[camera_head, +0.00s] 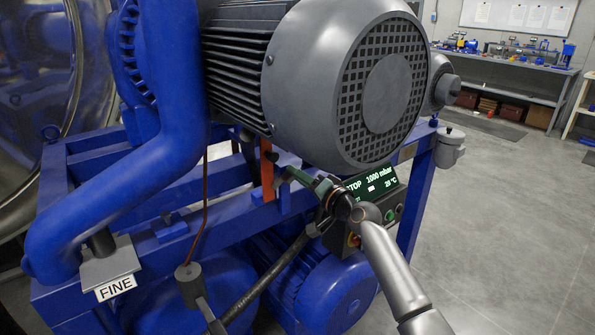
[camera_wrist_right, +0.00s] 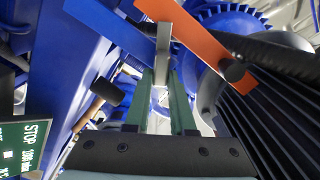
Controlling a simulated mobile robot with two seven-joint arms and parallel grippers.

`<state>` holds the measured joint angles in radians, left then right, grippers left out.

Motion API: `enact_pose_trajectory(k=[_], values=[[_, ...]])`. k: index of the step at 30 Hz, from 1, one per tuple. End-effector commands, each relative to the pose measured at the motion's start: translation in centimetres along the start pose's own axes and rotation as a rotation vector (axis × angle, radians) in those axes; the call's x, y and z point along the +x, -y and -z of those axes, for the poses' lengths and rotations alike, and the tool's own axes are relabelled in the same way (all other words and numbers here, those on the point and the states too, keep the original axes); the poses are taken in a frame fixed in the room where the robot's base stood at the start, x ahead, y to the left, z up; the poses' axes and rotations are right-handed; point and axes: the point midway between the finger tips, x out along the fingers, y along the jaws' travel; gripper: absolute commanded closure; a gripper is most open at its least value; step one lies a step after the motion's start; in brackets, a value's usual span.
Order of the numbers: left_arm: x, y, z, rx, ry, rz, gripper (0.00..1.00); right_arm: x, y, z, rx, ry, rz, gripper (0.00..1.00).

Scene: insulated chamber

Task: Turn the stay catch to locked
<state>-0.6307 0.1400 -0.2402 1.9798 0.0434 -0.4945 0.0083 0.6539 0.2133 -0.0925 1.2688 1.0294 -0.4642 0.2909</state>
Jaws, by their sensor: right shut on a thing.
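The stay catch appears to be the small grey metal tab (camera_wrist_right: 163,45) beside a flat orange bar (camera_wrist_right: 198,38) in the right wrist view. In the head view the orange bar (camera_head: 267,172) stands nearly upright below the motor, and the catch is too small to make out. My right gripper (camera_head: 282,170) reaches in from the lower right with its green fingers beside the bar. In the wrist view its fingers (camera_wrist_right: 162,78) are closed on the grey tab. No locked mark is readable. My left gripper is not in view.
The large grey motor (camera_head: 300,80) hangs just above my right gripper. A control panel (camera_head: 378,195) reading STOP is close behind my wrist. A blue pipe (camera_head: 150,180) and blue frame (camera_head: 90,190) fill the left. Open floor (camera_head: 500,230) lies to the right.

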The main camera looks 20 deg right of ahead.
Motion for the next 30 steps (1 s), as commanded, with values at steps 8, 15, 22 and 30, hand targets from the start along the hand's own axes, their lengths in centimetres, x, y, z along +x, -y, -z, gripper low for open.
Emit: enact_pose_trajectory(k=[8,15,22,30], values=[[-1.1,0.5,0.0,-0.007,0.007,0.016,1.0,0.0,-0.2,0.0,0.256,0.001,-0.001,1.0],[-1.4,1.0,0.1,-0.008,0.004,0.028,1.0,0.0,-0.4,-0.1,0.423,0.0,0.0,1.0],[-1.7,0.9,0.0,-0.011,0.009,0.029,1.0,0.0,-0.6,-0.1,0.519,0.0,-0.001,1.0],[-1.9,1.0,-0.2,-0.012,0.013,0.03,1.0,0.0,-0.7,-0.2,0.562,0.0,-0.001,1.0]])
